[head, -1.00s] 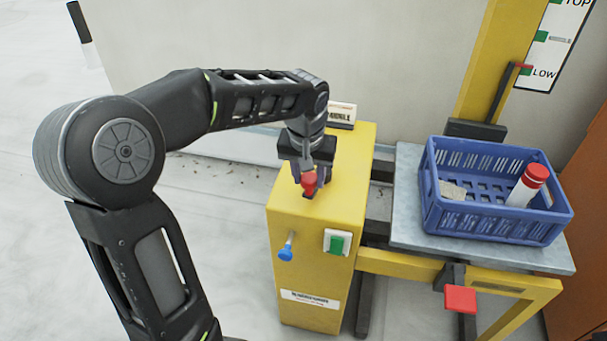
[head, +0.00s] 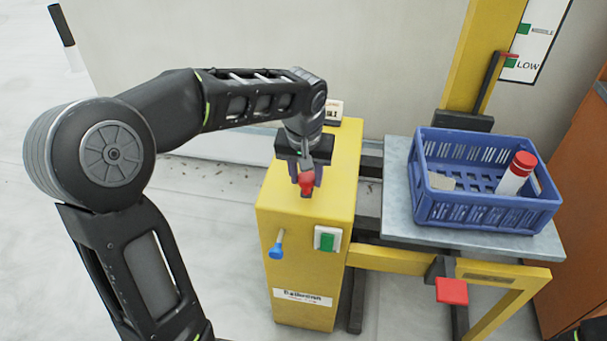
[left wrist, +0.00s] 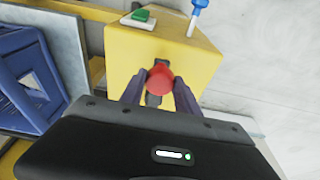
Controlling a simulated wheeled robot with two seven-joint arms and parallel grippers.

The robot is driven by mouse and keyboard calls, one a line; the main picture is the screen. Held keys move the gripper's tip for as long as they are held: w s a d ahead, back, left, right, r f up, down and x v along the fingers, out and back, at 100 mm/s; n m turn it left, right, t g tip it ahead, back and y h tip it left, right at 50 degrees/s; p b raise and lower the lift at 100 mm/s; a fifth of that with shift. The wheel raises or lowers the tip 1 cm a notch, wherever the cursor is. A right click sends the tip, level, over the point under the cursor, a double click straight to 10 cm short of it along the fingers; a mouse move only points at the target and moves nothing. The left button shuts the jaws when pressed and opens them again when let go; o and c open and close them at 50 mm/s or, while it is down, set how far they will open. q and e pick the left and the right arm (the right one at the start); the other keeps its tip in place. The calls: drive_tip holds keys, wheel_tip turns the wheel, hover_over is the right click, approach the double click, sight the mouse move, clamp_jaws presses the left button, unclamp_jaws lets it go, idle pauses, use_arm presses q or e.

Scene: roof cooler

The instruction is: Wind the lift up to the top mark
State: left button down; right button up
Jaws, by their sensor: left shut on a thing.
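A yellow winch box (head: 308,235) stands mid-view with a red knob (head: 306,184) on a dark stem on its top. My left gripper (head: 307,170) points down and is shut on the red knob; the left wrist view shows the round knob (left wrist: 159,80) between the two fingers. The lift's grey platform (head: 398,200) carries a blue crate (head: 487,215) beside a yellow mast (head: 480,60). A red pointer (head: 512,54) stands at about the LOW mark on the white scale (head: 540,35). The scale's top is cut off. My right gripper is out of view.
The box front has a green button (head: 327,241) and a blue-tipped lever (head: 276,250). A red pedal (head: 451,290) sits below the platform. The crate holds a red-capped white cylinder (head: 516,172) and a pale lump (head: 441,181). Open floor lies left of the box.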

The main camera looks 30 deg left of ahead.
use_arm(q)
drive_tip(key=shift+d+f, duration=0.1)
drive_tip(key=shift+d, duration=0.25)
drive_tip(key=shift+w+d, duration=0.4)
drive_tip(key=shift+d, duration=0.45)
drive_tip(key=shift+w+d, duration=0.25)
drive_tip(key=shift+d, duration=0.1)
drive_tip(key=shift+w+d, duration=0.4)
drive_tip(key=shift+d, duration=0.05)
drive_tip(key=shift+w+d, duration=0.1)
drive_tip(key=shift+w+d, duration=0.45)
drive_tip(key=shift+w, duration=0.25)
drive_tip(key=shift+w+d, duration=0.1)
drive_tip(key=shift+d, duration=0.05)
